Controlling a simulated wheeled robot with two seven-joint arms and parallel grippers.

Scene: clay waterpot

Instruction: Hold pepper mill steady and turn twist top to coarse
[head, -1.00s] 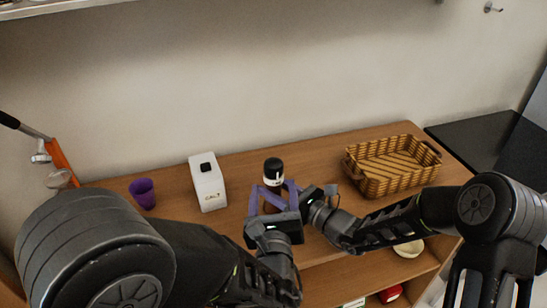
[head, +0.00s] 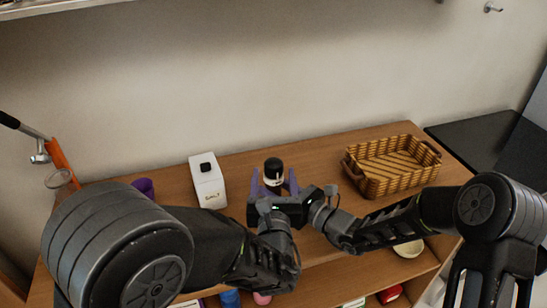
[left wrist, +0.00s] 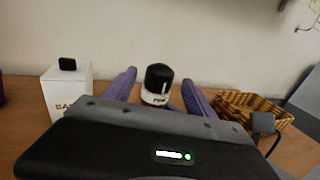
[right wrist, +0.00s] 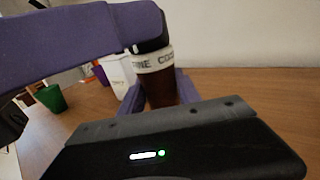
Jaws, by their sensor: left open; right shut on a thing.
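The pepper mill (head: 273,172) stands upright on the wooden counter, with a black top, a white lettered band and a brown body. In the right wrist view its body (right wrist: 160,90) is between the purple fingers of my right gripper (right wrist: 157,98), which is shut on it. My left gripper (left wrist: 158,88) is open, with one purple finger on each side of the mill's black top (left wrist: 159,76). In the head view the left hand hides the mill's lower body and most of the right fingers. I cannot tell whether the left fingers touch the top.
A white box-shaped container (head: 208,182) stands left of the mill, and a purple cup (head: 143,187) is partly hidden by my left arm. A wicker basket (head: 392,165) sits at the right. The counter (head: 320,165) between mill and basket is clear. A wall is behind.

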